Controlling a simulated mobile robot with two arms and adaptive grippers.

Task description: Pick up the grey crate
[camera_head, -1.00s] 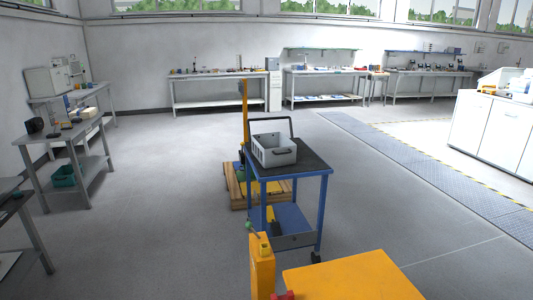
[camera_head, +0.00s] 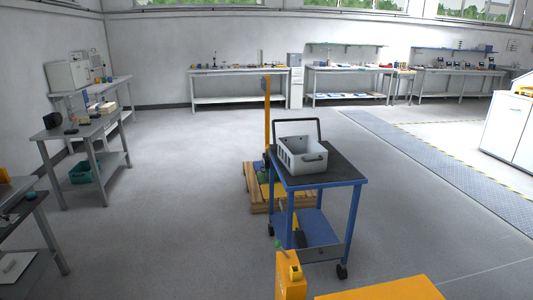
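Neither of my grippers is in view.
A wooden pallet (camera_head: 258,206) with a yellow upright post (camera_head: 267,118) is behind the trolley. Orange-yellow surfaces (camera_head: 380,290) fill the bottom edge in front. Grey workbenches (camera_head: 85,138) line the left wall and the back wall.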

